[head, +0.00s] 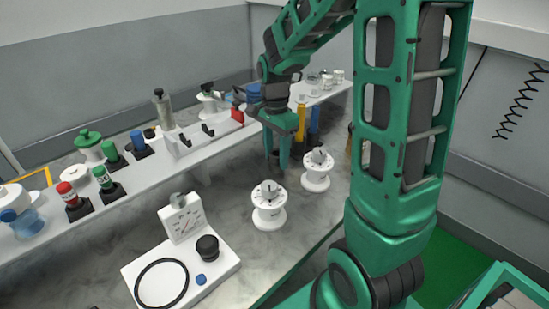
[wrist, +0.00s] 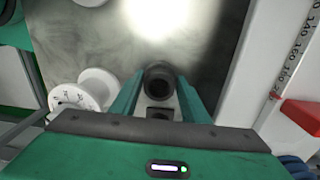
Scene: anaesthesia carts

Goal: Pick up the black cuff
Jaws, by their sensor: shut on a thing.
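My gripper (head: 277,158) points down over the grey marbled worktop, beside the raised white shelf. In the wrist view, my gripper's (wrist: 160,84) two green fingers are closed on the sides of a short, round black piece with a dark hollow end, which looks like the black cuff (wrist: 158,76). A smaller square black part shows just below it, between the fingers. In the head view the cuff is mostly hidden by the fingers, and I cannot tell whether it touches the worktop.
Two white dial spools (head: 268,213) (head: 317,175) stand near the gripper; one shows in the wrist view (wrist: 97,88). A red block (head: 237,115) sits on the white shelf (head: 150,172). A white board (head: 222,268) with a gauge and black ring lies in front.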

